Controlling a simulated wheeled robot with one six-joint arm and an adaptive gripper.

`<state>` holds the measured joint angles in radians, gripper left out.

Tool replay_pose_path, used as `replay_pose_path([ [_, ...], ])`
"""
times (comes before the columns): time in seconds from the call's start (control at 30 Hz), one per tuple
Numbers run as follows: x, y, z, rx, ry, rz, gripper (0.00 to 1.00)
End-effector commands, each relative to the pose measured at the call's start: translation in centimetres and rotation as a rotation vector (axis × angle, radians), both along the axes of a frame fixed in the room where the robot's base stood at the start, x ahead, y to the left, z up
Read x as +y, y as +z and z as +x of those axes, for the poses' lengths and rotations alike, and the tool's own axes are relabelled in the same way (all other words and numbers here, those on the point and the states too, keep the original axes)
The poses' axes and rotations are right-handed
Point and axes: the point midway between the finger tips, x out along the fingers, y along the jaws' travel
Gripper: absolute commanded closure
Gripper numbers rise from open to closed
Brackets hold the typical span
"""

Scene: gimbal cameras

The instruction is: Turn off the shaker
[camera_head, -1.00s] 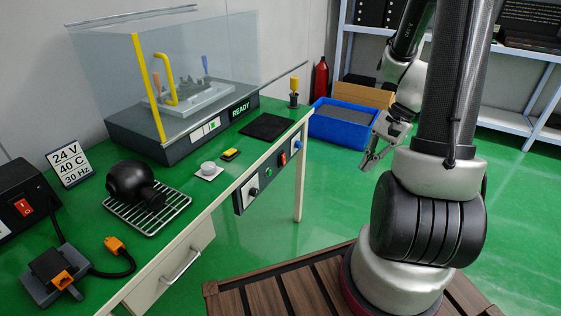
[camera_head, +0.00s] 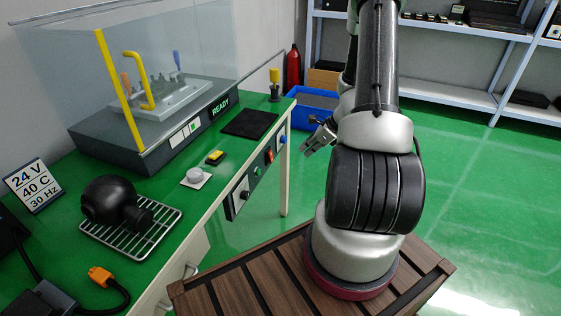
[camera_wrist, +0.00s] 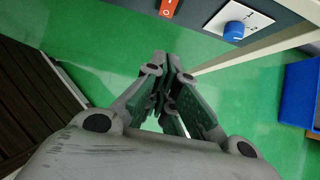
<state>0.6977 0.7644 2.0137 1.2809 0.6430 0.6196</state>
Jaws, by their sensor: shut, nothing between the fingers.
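The machine under a clear hood (camera_head: 110,140) stands on the green table and its display reads READY (camera_head: 221,105); I take it for the shaker. A grey control panel (camera_head: 233,204) on the table's front side carries a black knob (camera_head: 245,195), a green button (camera_head: 257,171), a red rocker switch (camera_head: 269,156) and a blue knob (camera_head: 283,139). My gripper (camera_head: 307,149) is shut and empty, just right of the panel's far end in the picture. In the wrist view its closed fingertips (camera_wrist: 172,60) are apart from the red switch (camera_wrist: 168,7) and blue knob (camera_wrist: 235,31).
A blue bin (camera_head: 310,118) sits on the floor beyond. Open green floor lies right.

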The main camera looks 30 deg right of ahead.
Motion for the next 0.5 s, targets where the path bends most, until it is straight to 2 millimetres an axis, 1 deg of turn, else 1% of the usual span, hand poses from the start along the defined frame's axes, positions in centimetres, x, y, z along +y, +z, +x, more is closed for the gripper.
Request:
replay_pose_path([
  [0.17, 0.2, -0.3, 0.2, 0.0, 0.003, 0.0, 1.0],
  [0.27, 0.6, -1.2, 0.6, 0.002, 0.002, 0.003, 1.0],
  [0.37, 1.3, -2.7, 1.4, 0.002, 0.003, 0.001, 1.0],
  [0.5, 2.4, -5.1, 2.8, 0.002, 0.005, 0.001, 1.0],
])
